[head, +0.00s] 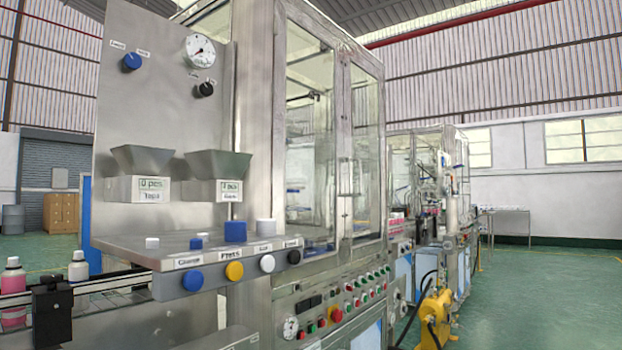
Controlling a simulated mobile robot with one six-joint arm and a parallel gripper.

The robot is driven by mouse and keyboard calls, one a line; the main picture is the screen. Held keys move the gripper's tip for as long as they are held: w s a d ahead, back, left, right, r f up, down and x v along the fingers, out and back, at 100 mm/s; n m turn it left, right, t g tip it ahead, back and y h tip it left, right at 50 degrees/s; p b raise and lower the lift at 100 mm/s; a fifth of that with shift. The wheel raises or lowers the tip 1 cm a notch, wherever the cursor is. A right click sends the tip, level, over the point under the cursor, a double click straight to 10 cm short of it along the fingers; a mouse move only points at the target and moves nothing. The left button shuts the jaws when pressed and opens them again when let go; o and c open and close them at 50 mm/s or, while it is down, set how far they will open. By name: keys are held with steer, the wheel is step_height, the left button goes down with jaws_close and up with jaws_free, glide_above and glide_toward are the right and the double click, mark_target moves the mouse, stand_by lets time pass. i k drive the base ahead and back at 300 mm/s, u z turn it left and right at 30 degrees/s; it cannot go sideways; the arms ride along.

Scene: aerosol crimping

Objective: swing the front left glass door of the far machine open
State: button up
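The far machine (428,140) stands behind the nearer one, right of the picture's middle, with a metal frame and clear glass panels. A glass panel (401,160) shows on its left side, partly hidden by the nearer machine. It is too small to tell which panel is the front left door, or whether that door is open or shut. The nearer machine (256,130) has two tall framed glass doors, a left one (309,150) and a right one (366,150), which look shut. My gripper is not in view.
A metal panel (165,60) with hoppers, a gauge and coloured buttons fills the near left. Bottles (78,268) stand by a conveyor at lower left. Yellow equipment (436,312) with a black hose stands before the machines. The green floor (545,300) at right is clear.

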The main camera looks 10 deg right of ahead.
mark_target(285, 10)
steer(key=z, duration=0.2)
steer(key=i, duration=1.15)
steer(key=z, duration=0.1)
